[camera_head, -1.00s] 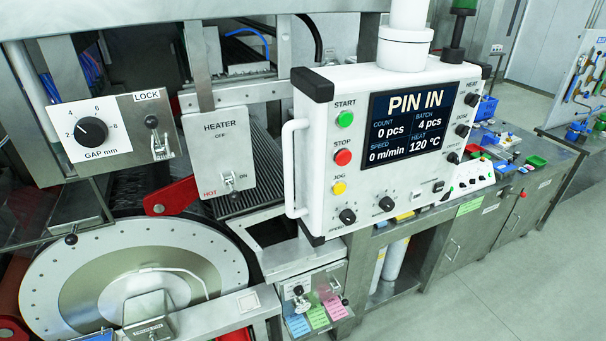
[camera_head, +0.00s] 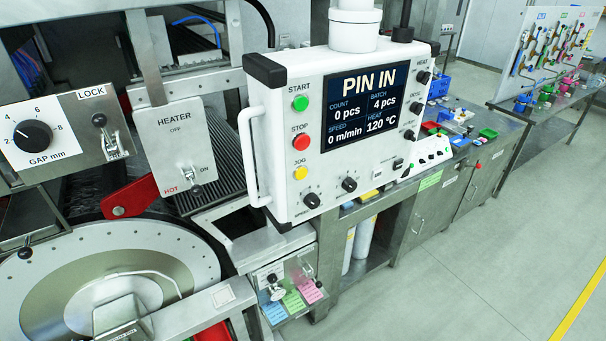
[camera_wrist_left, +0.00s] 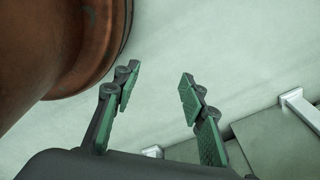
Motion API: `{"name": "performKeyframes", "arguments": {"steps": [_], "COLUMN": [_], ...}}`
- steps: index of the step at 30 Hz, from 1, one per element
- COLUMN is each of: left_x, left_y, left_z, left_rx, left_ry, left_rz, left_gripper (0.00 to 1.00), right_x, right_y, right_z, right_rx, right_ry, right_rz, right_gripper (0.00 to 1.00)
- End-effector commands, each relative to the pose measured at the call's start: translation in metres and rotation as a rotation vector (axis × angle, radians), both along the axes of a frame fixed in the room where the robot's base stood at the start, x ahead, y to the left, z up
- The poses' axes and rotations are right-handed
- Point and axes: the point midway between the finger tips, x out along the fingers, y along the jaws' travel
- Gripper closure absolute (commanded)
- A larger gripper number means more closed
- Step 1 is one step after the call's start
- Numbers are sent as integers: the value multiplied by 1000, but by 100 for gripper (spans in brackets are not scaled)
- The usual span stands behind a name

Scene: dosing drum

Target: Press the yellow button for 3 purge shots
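The yellow JOG button (camera_head: 300,173) sits on the left side of the white control panel (camera_head: 275,140), below the red STOP button (camera_head: 300,142) and the green START button (camera_head: 300,103). The panel's screen (camera_head: 360,108) reads PIN IN, count 0 pcs, batch 4 pcs, speed 0 m/min, heat 120 °C. In the left wrist view my left gripper (camera_wrist_left: 158,88) is open and empty, with its two green-padded fingers apart. Neither gripper shows in the head view, and my right gripper is in no view.
A white handle (camera_head: 246,158) stands out from the panel's left edge. The large round drum plate (camera_head: 190,255) is at lower left, below the HEATER box (camera_head: 178,145). A brown rounded body (camera_wrist_left: 60,50) is close beside my left gripper. Grey floor (camera_head: 450,270) is clear at right.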

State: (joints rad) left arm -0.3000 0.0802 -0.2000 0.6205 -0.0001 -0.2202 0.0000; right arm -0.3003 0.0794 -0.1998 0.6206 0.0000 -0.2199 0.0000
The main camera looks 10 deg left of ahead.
Motion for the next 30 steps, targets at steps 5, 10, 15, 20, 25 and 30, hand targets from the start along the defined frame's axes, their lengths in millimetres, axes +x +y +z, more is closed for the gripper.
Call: {"name": "performKeyframes", "arguments": {"steps": [5, 10, 15, 20, 25, 30], "left_x": [0, 0, 0, 0, 0, 0], "left_y": [0, 0, 0, 0, 0, 0], "left_z": [0, 0, 0, 0, 0, 0], "left_rx": [0, 0, 0, 0, 0, 0], "left_ry": [0, 0, 0, 0, 0, 0], "left_rz": [0, 0, 0, 0, 0, 0], "left_gripper": [75, 87, 99, 100, 100, 100], "right_x": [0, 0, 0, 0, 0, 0], "right_y": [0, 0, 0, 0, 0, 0], "right_z": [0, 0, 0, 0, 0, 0], "right_rx": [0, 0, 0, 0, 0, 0], "right_ry": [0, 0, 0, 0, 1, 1], "right_rz": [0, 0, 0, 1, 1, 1], "right_gripper": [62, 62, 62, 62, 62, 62]}}
